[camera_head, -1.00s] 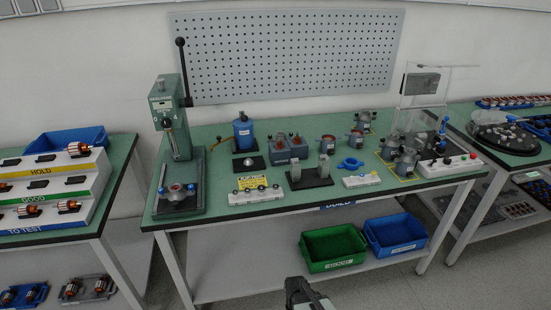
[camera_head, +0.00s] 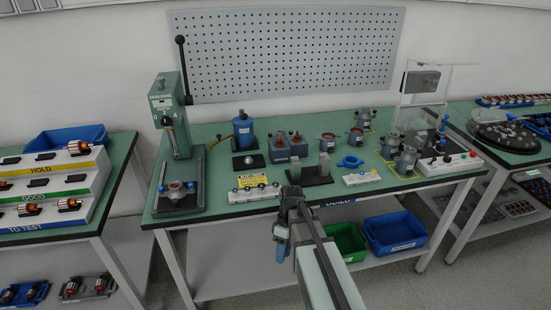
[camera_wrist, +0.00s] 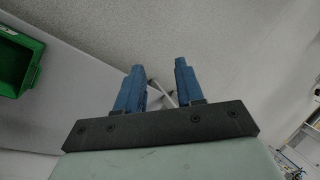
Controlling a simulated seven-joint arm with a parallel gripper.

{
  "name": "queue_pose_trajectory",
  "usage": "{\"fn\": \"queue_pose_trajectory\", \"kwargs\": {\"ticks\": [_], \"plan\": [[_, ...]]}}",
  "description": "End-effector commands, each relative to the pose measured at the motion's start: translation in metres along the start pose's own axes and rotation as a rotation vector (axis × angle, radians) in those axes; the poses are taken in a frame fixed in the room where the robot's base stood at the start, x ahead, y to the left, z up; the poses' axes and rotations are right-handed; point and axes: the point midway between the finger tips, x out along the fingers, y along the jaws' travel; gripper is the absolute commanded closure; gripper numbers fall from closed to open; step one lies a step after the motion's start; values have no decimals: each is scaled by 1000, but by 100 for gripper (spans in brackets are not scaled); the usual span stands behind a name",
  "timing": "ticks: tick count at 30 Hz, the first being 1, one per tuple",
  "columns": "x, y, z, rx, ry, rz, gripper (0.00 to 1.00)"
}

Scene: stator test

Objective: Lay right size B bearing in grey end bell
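My gripper (camera_head: 281,243) hangs in front of the bench's front edge. In the wrist view its two blue fingers (camera_wrist: 160,82) stand apart with nothing between them, so it is open and empty. Grey round housings, which look like end bells (camera_head: 391,145), stand at the right of the green bench top, one more (camera_head: 406,162) close beside. Two white racks with small parts lie near the front edge, one at the left (camera_head: 254,193) and one at the right (camera_head: 361,179). The bearings and their sizes are too small to tell.
A green press (camera_head: 172,120) stands at the bench's left end. A dark fixture with two grey posts (camera_head: 311,175) and a blue ring-shaped part (camera_head: 350,162) lie mid-bench. A green bin (camera_head: 348,240) and a blue bin (camera_head: 397,232) sit on the shelf below.

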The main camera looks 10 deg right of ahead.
Motion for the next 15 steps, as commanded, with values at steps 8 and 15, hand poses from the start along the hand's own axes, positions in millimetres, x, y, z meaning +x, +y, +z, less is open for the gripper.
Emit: {"fn": "queue_pose_trajectory", "kwargs": {"ticks": [8,15], "plan": [[-92,5,-23,-205,35,58,63],[-172,16,-46,-390,30,161,63]]}}
